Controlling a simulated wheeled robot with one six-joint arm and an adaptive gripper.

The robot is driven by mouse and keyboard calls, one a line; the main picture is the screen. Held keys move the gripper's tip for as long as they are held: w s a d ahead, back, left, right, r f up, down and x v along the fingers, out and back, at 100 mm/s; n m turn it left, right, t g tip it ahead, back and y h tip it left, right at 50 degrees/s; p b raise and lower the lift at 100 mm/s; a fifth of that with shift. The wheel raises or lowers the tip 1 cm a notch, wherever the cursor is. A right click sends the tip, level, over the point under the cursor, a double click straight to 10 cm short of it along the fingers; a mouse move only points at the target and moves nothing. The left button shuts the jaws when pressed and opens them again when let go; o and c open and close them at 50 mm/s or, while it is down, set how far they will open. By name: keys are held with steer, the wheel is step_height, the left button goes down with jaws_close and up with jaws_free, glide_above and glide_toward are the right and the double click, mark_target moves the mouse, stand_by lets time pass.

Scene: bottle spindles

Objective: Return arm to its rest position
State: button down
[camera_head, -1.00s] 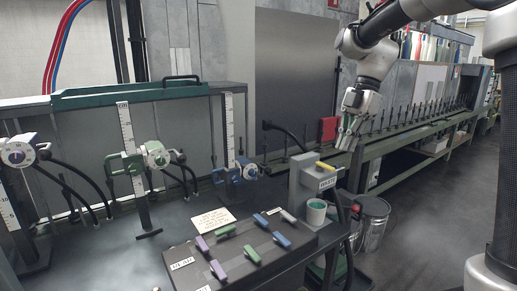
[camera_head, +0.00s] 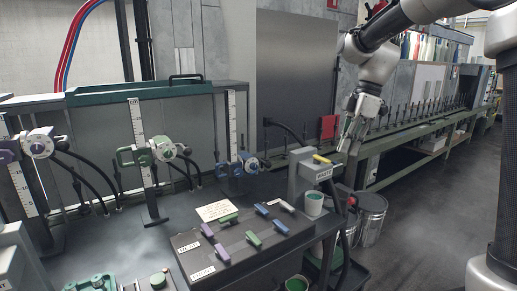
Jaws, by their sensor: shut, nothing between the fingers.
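My arm (camera_head: 374,67) reaches in from the upper right and bends down at the wrist. My gripper (camera_head: 346,148) hangs in the air at its end, fingers pointing down, shut and empty. In the picture it lies just above and to the right of the grey dispenser post with the yellow lever (camera_head: 321,158), in front of the long green bench. The fingers are small here, and I cannot judge their exact distance from the bench.
A black box (camera_head: 240,228) with several purple, green, blue and white blocks stands at lower middle. A long bench (camera_head: 410,138) carries many spindles. The floor at right is clear.

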steer(key=s+d+m+t+h, duration=0.1)
steer(key=s+d+m+t, duration=0.1)
steer(key=s+d+m, duration=0.2)
steer(key=s+d+f+m+t+h, duration=0.1)
steer(key=s+d+m, duration=0.3)
steer(key=s+m, duration=0.4)
steer(key=s+d+m+t+h, duration=0.1)
steer(key=s+d+m, duration=0.3)
steer(key=s, duration=0.8)
steer(key=shift+f+m+t, duration=0.4)
steer(key=shift+m+t, duration=0.4)
steer(key=shift+m, duration=0.3)
